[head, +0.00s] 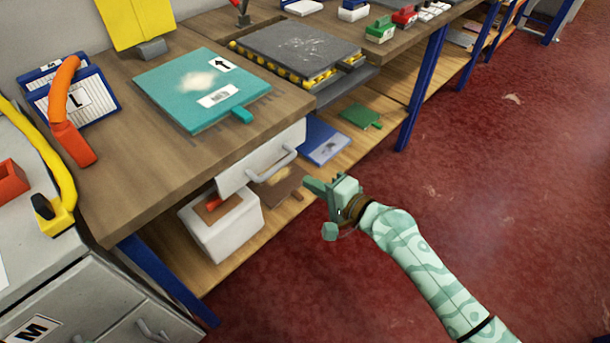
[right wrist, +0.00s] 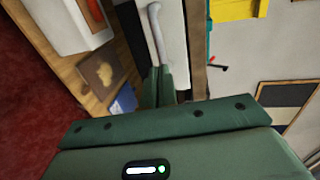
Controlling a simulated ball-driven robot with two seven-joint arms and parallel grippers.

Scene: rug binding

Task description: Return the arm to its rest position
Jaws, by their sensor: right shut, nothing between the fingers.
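My right arm comes in from the lower right of the head view, over the red floor. Its green gripper (head: 318,186) is shut and empty, in front of the bench and just right of the drawer handle (head: 272,168). In the right wrist view the closed fingers (right wrist: 158,84) point toward the bench, close beside the grey handle (right wrist: 156,34) in the picture. I cannot tell whether they touch it. The white drawer (head: 250,162) stands out a little from the bench front. My left gripper does not show.
A teal board (head: 200,88) with a pale patch lies on the wooden bench top (head: 120,85). A white bin (head: 225,228) stands on the lower shelf beside a brown mat (head: 278,188) and a blue one (head: 325,142). Blue legs (head: 421,85) carry the bench. The red floor (head: 520,180) at right is clear.

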